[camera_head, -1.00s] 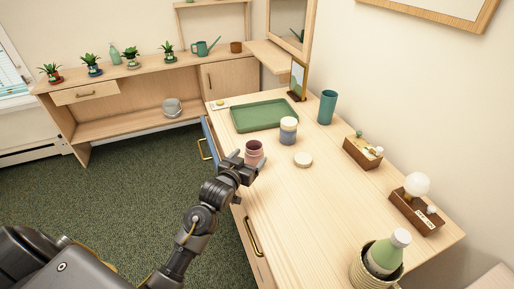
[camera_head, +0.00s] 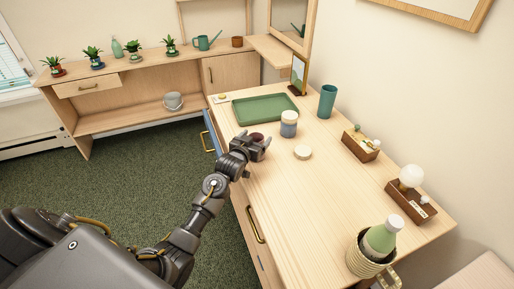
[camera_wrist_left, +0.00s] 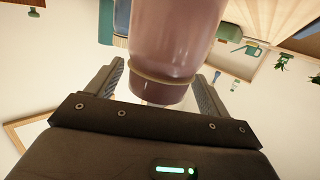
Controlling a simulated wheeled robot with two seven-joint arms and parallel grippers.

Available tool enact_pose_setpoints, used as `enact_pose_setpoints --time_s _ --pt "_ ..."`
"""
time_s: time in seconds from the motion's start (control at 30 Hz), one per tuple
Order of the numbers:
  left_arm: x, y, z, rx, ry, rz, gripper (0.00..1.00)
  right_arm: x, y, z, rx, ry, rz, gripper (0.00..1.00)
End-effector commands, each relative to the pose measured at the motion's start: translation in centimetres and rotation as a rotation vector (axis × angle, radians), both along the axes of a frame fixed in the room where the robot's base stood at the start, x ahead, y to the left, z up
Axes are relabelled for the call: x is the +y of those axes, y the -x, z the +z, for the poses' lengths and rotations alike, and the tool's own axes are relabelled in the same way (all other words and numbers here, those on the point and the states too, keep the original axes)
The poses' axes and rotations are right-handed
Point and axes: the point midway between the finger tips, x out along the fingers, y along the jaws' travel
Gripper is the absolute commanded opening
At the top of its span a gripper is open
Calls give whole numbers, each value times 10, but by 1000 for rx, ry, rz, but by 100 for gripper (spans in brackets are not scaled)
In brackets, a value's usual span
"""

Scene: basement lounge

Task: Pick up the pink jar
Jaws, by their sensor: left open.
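The pink jar (camera_head: 257,136) stands on the wooden table near its left edge. My left gripper (camera_head: 258,147) is open right at the jar. In the left wrist view the pink jar (camera_wrist_left: 174,40) fills the upper middle, and the open fingers of my left gripper (camera_wrist_left: 158,92) lie on either side of its lower part in the picture. I cannot tell whether a finger touches it. My right gripper is not in view.
A round pale lid (camera_head: 303,152) lies nearby. A green tray (camera_head: 240,119) lies behind. A teal cup (camera_head: 327,101) and a wooden box (camera_head: 350,147) stand right. The table's middle front is clear.

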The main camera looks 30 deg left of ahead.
Motion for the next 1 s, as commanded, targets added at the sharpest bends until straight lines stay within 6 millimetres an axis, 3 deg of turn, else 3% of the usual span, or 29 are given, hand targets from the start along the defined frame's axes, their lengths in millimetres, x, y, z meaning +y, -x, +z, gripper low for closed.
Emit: enact_pose_setpoints --time_s 0.1,0.43,0.8,0.87,1.0 --pt "0 -14 -1 0 0 -1 80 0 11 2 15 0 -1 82" --pt "0 -19 -3 0 0 -1 79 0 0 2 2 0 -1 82" --pt "0 -19 -3 0 -1 -2 30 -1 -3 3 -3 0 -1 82" --pt "0 -19 -2 -2 -1 -2 24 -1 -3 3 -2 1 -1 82" --pt "0 -19 -2 -2 -1 -2 24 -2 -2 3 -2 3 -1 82"
